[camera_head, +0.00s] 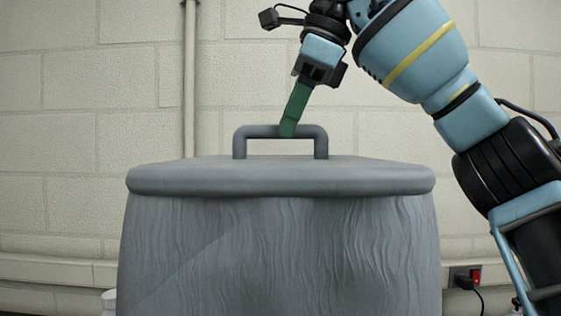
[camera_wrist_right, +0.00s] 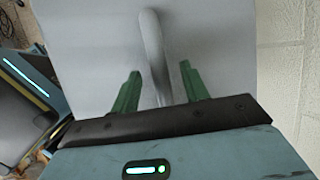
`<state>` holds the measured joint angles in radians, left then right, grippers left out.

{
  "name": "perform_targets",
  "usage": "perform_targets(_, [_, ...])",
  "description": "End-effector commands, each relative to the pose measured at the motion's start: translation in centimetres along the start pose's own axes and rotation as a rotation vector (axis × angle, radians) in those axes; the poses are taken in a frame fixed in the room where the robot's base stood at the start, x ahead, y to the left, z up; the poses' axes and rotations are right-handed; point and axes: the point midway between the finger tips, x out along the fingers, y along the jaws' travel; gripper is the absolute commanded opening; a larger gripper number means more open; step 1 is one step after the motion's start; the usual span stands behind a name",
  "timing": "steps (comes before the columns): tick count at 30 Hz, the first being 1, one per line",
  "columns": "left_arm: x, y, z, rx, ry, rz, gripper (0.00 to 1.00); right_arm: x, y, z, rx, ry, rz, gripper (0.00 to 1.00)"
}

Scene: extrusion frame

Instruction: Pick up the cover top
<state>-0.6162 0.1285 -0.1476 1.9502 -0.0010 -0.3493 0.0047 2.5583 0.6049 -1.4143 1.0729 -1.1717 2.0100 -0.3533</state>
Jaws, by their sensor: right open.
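The cover top (camera_head: 190,176) is a grey lid with a raised bar handle (camera_head: 258,131), lying flat on a large grey container (camera_head: 280,255). My right gripper (camera_head: 288,130) reaches down from the upper right, its green fingertips at the middle of the handle. In the right wrist view the two green fingers (camera_wrist_right: 161,82) are apart, one on each side of the handle (camera_wrist_right: 152,45), with gaps showing between them and the bar. The cover top (camera_wrist_right: 90,60) fills the background there. My left gripper is not in view.
A pale block wall (camera_head: 60,110) with a vertical pipe (camera_head: 190,80) stands behind the container. A power outlet with a red switch (camera_head: 475,277) is at the lower right. The space left of the handle is clear.

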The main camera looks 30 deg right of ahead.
Motion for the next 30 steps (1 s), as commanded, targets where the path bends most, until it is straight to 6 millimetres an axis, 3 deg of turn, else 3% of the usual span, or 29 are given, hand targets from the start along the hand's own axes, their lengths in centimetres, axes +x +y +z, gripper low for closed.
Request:
perform_targets(6, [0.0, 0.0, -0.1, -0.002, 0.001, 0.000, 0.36, 2.4, 0.0, 0.1, -0.001, 0.002, 0.003, 0.45])
perform_targets(17, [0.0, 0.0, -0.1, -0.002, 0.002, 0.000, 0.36, 2.9, 0.1, 0.1, 0.001, 0.000, -0.001, 0.45])
perform_targets(27, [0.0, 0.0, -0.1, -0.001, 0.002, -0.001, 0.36, 2.9, 0.1, 0.1, 0.001, 0.000, 0.000, 0.03])
perform_targets(30, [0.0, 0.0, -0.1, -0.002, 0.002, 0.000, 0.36, 2.9, 0.1, 0.1, 0.001, -0.001, -0.001, 0.00])
